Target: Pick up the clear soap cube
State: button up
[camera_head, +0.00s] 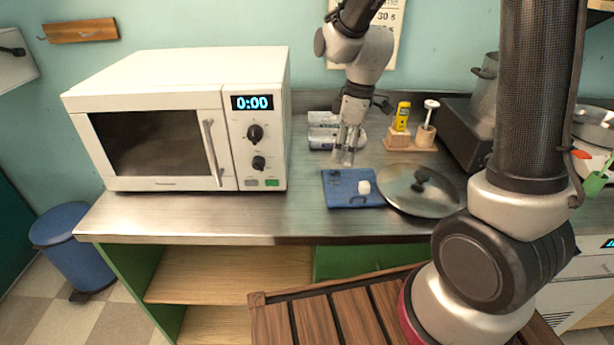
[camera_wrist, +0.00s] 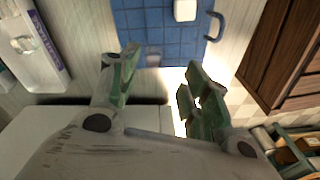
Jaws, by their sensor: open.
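A small, pale see-through block, which looks like the clear soap cube (camera_wrist: 153,60), lies on the blue tiled board (camera_wrist: 140,20) in the wrist view. It sits between my fingertips in that picture and takes on the board's blue. In the head view it is too faint to make out surely. An opaque white cube (camera_head: 364,187) lies on the same blue board (camera_head: 340,193); it also shows at the top of the wrist view (camera_wrist: 185,10). My gripper (camera_head: 344,160) points down, open and empty, above the board's back edge; its fingers also show in the wrist view (camera_wrist: 163,60).
A round glass lid (camera_head: 415,190) lies right of the board. White rolled items (camera_head: 322,130) lie behind my gripper. A wooden stand (camera_head: 410,144) holds a yellow item and a brush. A microwave (camera_head: 180,125) stands left; the counter before it is bare.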

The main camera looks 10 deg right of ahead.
aim_at(336, 174)
jog(key=shift+w+a+r+n, duration=0.1)
jog(key=shift+w+a+n, duration=0.35)
jog(key=shift+n, duration=0.05)
jog(key=shift+w+n, duration=0.2)
jog(key=shift+n, duration=0.5)
jog(key=f, duration=0.7)
jog(key=shift+s+a+f, duration=0.1)
jog(key=shift+a+f, duration=0.15)
jog(key=shift+f, duration=0.15)
jog(key=c, duration=0.8)
